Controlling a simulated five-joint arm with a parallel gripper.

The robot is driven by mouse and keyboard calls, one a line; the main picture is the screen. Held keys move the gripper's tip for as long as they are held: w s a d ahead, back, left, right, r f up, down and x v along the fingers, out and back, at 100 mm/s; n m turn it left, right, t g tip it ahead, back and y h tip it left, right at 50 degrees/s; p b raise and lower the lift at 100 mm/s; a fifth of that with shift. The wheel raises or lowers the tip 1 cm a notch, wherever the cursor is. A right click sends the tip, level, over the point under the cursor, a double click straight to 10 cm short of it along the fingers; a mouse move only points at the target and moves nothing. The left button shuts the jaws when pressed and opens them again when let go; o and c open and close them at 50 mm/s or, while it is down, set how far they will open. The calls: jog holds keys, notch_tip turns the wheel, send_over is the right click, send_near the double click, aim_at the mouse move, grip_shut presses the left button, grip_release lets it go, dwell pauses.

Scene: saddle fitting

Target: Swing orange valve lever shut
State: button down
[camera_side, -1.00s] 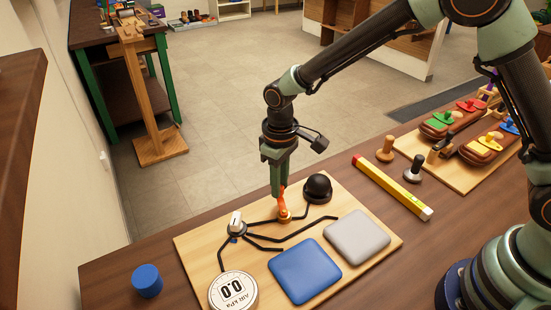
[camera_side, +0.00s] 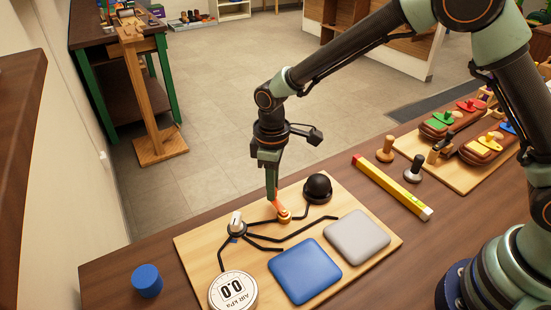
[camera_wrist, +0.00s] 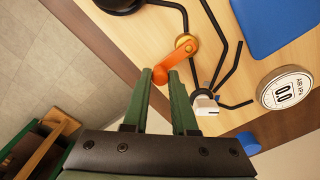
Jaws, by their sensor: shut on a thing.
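The orange valve lever (camera_wrist: 174,66) sits on a brass pivot (camera_side: 284,215) on the wooden board (camera_side: 196,250). In the side view the lever points up and to the left from its pivot, partly hidden by the fingers. My gripper (camera_side: 271,196) is over the board, its fingers pointing down. In the wrist view my gripper (camera_wrist: 163,76) has its fingertips at the free end of the lever, one on each side, shut on it. The black tubes run on the board to both sides of the pivot.
The board also carries a black dome (camera_side: 317,187), a white-topped knob (camera_side: 236,223), a gauge reading 0.0 (camera_side: 233,291), a blue pad (camera_side: 305,271) and a grey pad (camera_side: 357,237). A yellow level (camera_side: 392,187) lies to the right. A blue cylinder (camera_side: 147,280) stands at left.

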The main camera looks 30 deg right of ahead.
jog(key=shift+a+r, duration=0.1)
jog(key=c, duration=0.7)
grip_release()
notch_tip(320, 180, up, 12)
